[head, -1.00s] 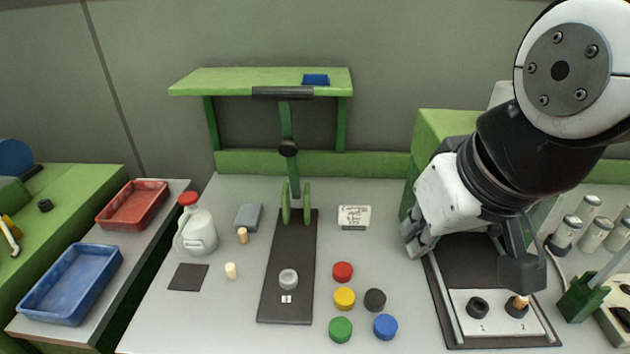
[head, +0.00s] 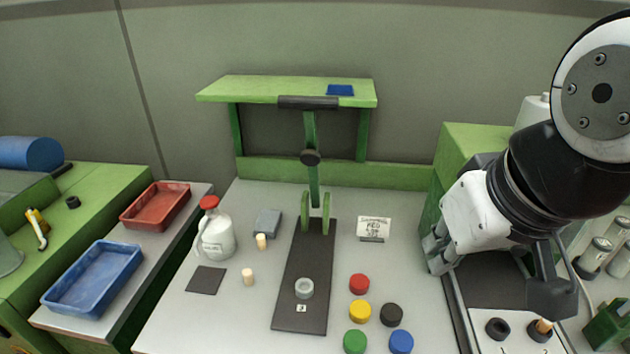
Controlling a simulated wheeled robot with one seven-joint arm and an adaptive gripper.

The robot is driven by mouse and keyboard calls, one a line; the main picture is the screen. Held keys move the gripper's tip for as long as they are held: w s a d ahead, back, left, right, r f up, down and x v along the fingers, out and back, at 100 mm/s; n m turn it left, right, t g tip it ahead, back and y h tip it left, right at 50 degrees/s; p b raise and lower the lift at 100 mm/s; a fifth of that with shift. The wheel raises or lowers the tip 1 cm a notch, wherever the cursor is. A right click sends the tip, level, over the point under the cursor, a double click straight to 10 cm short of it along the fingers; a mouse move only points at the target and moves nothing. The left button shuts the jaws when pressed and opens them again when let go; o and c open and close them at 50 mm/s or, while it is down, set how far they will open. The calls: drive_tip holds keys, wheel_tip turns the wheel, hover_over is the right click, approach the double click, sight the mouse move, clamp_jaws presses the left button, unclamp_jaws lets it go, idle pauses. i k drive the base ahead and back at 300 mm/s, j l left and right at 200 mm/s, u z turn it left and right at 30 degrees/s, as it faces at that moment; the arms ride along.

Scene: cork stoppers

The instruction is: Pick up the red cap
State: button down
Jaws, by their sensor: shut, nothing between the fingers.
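The red cap (head: 359,284) lies on the light grey table, right of the dark board, just behind the yellow cap (head: 360,311). It is in clear view and nothing touches it. My gripper (head: 437,254) is at the right, in front of the green box, well to the right of the red cap and apart from it. Its fingers are shut and empty; the tips are small and partly hidden by its white body.
Black (head: 391,315), green (head: 355,341) and blue (head: 401,342) caps sit near the red one. A dark board (head: 308,252) with a green lever press stands left. A small sign (head: 373,229) stands behind. A socketed fixture (head: 516,337) lies below my arm.

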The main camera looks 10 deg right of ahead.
sight(360, 285)
drive_tip(key=z, duration=1.15)
drive_tip(key=k+l+u, duration=0.1)
drive_tip(key=j+u, duration=0.35)
drive_tip(key=j, duration=1.4)
